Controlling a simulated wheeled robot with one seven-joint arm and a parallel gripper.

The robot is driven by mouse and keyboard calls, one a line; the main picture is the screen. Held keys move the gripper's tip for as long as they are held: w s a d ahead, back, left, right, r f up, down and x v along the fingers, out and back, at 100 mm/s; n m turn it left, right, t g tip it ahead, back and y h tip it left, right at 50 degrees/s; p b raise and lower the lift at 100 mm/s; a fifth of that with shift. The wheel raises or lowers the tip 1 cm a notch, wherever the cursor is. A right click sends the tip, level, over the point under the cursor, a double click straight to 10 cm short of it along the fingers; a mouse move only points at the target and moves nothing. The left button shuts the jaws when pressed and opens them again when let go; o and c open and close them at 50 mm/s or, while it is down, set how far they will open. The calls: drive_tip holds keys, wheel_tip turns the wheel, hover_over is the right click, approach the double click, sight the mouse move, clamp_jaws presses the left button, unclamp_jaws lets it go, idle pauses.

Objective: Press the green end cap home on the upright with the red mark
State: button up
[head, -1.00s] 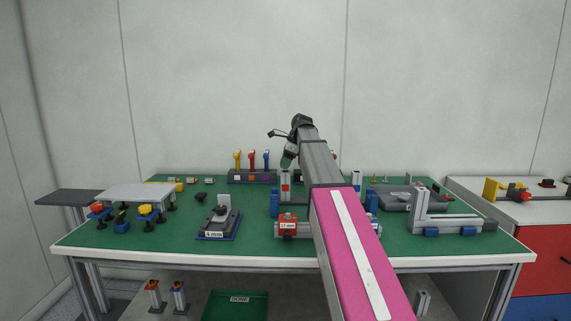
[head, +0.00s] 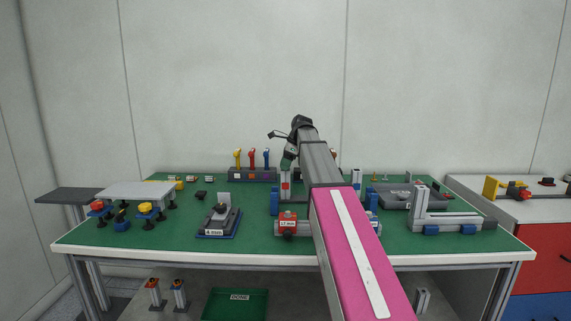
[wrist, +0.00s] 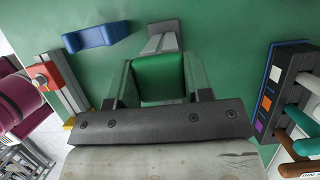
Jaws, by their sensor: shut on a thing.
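My gripper (wrist: 160,90) is shut on the green end cap (wrist: 160,76), with one finger on each side of it. In the head view my gripper (head: 288,158) is small and dark, just above the upright with the red mark (head: 286,186). The upright stands on the green bench. In the wrist view a grey profile (wrist: 163,42) runs out from behind the cap, and the cap hides its near end. I cannot tell whether the cap touches the upright's top or is seated in it.
A rack with yellow, red and blue handled tools (head: 252,175) stands behind and left. A red block marked 17 mm (head: 287,222) is in front. A blue bracket (wrist: 95,38) lies near the upright. Another upright (head: 356,179) stands right of my arm. Bare green bench lies left of the upright.

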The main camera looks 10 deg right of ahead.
drive_tip(key=shift+f, duration=0.6)
idle(0.4)
drive_tip(key=o, duration=1)
drive_tip(key=shift+c, duration=0.2)
drive_tip(key=w+v, duration=0.1)
drive_tip(key=v, duration=0.9)
drive_tip(key=shift+s+d+r, duration=0.2)
drive_tip(key=shift+s+r, duration=0.2)
drive_tip(key=shift+s, duration=0.05)
